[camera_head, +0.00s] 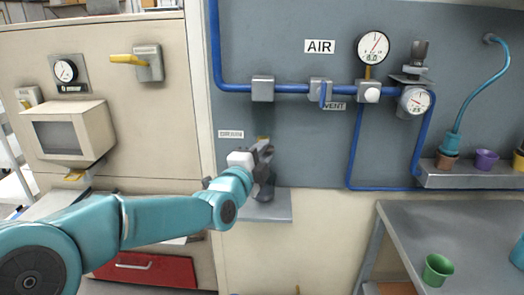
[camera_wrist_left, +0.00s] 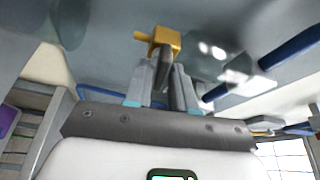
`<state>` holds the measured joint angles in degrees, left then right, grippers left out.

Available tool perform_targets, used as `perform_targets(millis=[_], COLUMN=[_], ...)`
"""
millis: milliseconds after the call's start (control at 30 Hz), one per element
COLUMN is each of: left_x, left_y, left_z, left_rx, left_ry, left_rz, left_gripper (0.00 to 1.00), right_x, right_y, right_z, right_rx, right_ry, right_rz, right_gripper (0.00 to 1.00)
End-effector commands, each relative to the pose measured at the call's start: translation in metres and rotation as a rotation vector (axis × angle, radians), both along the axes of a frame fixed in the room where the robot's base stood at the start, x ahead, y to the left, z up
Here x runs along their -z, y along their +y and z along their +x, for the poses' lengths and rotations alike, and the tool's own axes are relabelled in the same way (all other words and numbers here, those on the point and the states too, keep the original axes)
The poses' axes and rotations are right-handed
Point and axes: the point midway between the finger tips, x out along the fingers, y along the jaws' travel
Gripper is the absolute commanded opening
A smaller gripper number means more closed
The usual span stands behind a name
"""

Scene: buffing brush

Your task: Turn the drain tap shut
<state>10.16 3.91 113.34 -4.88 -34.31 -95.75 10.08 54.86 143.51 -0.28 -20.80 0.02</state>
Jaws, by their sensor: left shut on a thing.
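A small yellow tap handle (camera_head: 263,138), which I take for the drain tap, is on the grey wall panel above a small grey ledge, mostly hidden behind my left gripper (camera_head: 266,153). In the left wrist view the yellow handle (camera_wrist_left: 165,36) is a block with a short stub pointing left. The fingers of my left gripper (camera_wrist_left: 170,68) are close together and shut on it at their tips. My right gripper is in neither view.
A small ledge (camera_head: 265,206) juts out below the gripper. Blue air pipes (camera_head: 292,88) and a round gauge (camera_head: 373,47) are above right. A yellow lever switch (camera_head: 128,59) is on the beige cabinet. A grey bench (camera_head: 440,225) with a green cup (camera_head: 437,270) stands right.

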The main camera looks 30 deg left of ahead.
Motion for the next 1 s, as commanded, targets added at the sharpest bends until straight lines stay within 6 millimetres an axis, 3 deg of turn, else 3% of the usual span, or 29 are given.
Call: perform_targets(millis=[400, 967, 1000], left_x=[-0.001, 0.000, 0.000], left_y=[0.000, 0.000, 0.000], left_z=[0.000, 0.000, 0.000], left_rx=[-0.001, -0.001, -0.001], left_ry=[0.093, 0.104, 0.104], left_rz=[0.150, 0.172, 0.172], left_gripper=[0.00, 0.00, 0.37], right_x=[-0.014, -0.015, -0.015], right_y=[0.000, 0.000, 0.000], right_z=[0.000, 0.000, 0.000], right_rx=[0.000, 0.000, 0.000], right_ry=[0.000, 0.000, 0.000], right_rz=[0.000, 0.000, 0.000], right_gripper=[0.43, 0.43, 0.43])
